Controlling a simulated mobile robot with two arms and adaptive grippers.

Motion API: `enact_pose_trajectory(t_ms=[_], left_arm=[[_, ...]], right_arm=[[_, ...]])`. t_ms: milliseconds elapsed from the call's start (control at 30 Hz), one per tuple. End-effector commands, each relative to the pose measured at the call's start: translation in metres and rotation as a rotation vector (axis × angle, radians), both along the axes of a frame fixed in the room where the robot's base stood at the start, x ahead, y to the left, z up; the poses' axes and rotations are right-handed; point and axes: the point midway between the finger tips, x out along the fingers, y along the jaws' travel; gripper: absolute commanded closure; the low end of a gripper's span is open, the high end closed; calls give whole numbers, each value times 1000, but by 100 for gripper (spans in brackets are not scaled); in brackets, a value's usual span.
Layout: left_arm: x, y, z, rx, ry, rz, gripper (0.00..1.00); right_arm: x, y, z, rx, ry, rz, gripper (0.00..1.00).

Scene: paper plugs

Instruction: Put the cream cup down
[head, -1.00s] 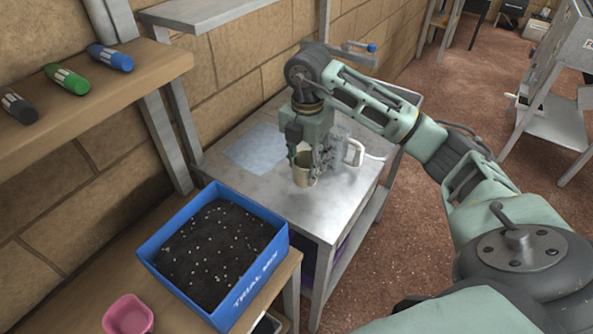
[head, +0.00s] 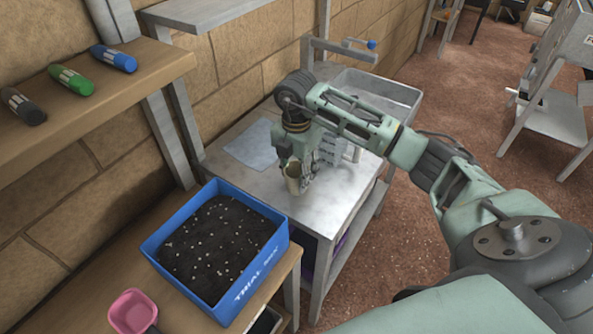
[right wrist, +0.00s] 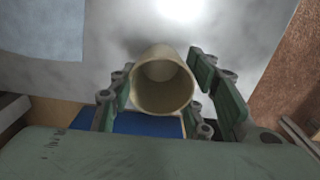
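The cream cup (head: 293,178) is upright, low over the grey metal table (head: 330,215) or touching it; I cannot tell which. My right gripper (head: 297,172) reaches down to it from above. In the right wrist view I look into the empty-looking cup (right wrist: 162,82), with the green fingers of my right gripper (right wrist: 163,95) close along both sides. They appear shut on it. The cup's base is hard to make out. My left gripper is in neither view.
A pale blue sheet (head: 250,144) lies on the table. A metal frame with a blue-knobbed lever (head: 371,44) and a tray (head: 385,90) stand behind my arm. A blue box of dark soil (head: 222,283) and a pink scoop (head: 130,308) are nearer. The table's front right is clear.

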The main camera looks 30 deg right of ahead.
Motion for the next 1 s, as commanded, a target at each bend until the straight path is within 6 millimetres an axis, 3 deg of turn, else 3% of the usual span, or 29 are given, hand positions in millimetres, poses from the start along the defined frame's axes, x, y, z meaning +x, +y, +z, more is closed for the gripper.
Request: enact_pose_trajectory(t_ms=[200,600,1000], left_arm=[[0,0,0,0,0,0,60],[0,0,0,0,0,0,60],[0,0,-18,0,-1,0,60]], right_arm=[[0,0,0,0,1,0,38],[1,0,9,0,-2,-1,38],[1,0,89,0,-5,0,38]])
